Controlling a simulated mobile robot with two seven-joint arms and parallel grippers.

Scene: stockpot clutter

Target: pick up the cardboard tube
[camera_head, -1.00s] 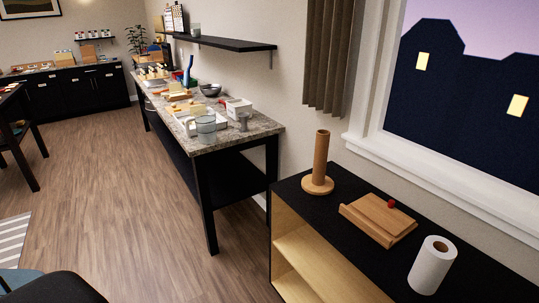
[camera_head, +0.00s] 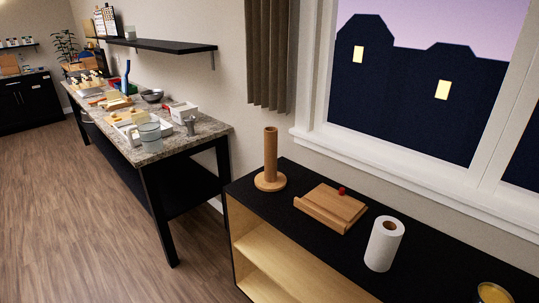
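A brown upright cylinder (camera_head: 271,150) that looks like the cardboard tube stands on a round wooden base (camera_head: 270,183), like a paper-towel holder. It is at the back left end of the black-topped cabinet (camera_head: 340,252). I cannot tell whether a post runs inside it. A white paper roll (camera_head: 382,245) stands upright on the same top, further right and nearer, apart from the tube. Neither of my grippers is in view.
A wooden stand (camera_head: 329,209) with a small red ball (camera_head: 342,190) lies between tube and roll. A gold round item (camera_head: 492,292) shows at bottom right. A cluttered granite table (camera_head: 172,154) stands left of the cabinet; floor (camera_head: 70,220) in front is clear.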

